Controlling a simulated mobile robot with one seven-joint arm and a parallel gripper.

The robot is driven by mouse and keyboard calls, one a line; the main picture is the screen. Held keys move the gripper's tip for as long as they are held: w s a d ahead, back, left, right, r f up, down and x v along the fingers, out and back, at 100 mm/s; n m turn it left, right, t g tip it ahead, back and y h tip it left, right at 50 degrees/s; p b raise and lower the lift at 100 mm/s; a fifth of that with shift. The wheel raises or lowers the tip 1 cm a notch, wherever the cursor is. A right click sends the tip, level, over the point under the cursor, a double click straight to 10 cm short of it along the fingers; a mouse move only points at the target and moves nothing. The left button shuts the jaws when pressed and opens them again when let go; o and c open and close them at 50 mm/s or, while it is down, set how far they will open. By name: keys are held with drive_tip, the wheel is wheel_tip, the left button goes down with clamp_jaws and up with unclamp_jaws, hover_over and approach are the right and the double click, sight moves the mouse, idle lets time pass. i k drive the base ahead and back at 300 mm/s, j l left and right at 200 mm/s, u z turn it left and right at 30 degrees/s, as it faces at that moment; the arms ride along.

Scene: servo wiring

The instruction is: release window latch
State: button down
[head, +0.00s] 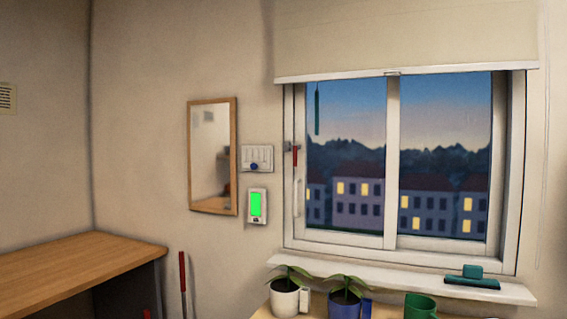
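The sliding window (393,160) is in the right half of the head view, with its panes apparently closed. A small red latch handle (295,156) hangs about upright on the left side of its frame, with a grey mount (288,147) beside it. A pale vertical pull handle (297,197) sits below the latch on the same side. The latch is too small to tell its exact setting. My gripper is not in view.
A roller blind (405,40) covers the window's top. The sill (390,275) holds a green-handled object (471,277). Below stand two potted plants (285,297) (345,300) and a green mug (420,305). A wooden desk (75,262), mirror (212,158), switch panel (257,158) and green-screened device (256,205) are left.

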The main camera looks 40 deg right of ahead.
sight(295, 161)
drive_tip(key=i+z, duration=0.35)
drive_tip(key=i, duration=0.2)
drive_tip(key=i+j+z, duration=0.1)
drive_tip(key=i+z, duration=0.2)
drive_tip(key=i, duration=0.25)
drive_tip(key=i+l+z, duration=0.15)
drive_tip(key=i+z, duration=0.25)
drive_tip(key=i, duration=0.15)
drive_tip(key=i+j+z, duration=0.1)
drive_tip(key=i+z, duration=0.35)
drive_tip(key=i, duration=0.15)
